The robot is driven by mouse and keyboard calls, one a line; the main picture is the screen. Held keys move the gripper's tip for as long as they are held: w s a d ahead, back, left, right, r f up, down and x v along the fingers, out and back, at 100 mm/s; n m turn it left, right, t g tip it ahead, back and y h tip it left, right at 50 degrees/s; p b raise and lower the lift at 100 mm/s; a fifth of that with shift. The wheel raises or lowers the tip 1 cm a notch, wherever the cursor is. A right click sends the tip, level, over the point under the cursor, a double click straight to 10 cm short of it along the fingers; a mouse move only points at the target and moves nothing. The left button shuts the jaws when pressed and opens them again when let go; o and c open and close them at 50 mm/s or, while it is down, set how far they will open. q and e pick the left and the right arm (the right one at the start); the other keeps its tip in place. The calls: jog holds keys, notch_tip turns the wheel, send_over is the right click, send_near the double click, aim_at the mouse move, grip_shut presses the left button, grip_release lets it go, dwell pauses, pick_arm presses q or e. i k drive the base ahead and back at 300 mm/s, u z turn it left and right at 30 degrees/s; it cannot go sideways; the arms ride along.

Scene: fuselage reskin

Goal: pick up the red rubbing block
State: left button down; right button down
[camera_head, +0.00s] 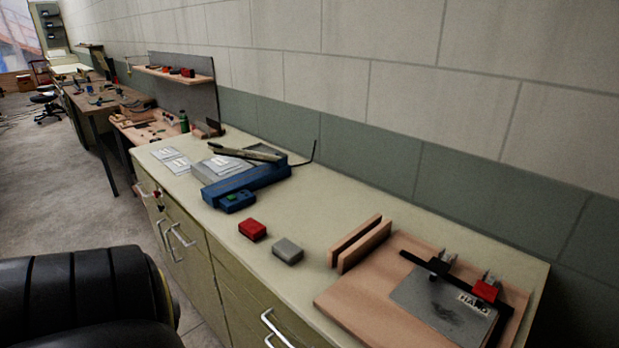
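The red rubbing block (252,230) lies on the pale bench top (222,221), close to its front edge. A grey block (287,250) of similar size sits just to its right, a small gap apart. Nothing touches or covers the red block. Neither of my grippers shows in the head view. A black rounded form at the lower left looks like part of my own body; no fingers are visible on it.
A blue tool (248,183) with a smaller blue box (237,202) lies behind the blocks. Upright wooden strips (362,245) and a wooden board (358,304) with a clamped grey plate (437,308) stand to the right. Drawer handles (270,325) stick out from the bench front.

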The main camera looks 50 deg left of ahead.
aim_at(254, 231)
jog(key=u, duration=2.15)
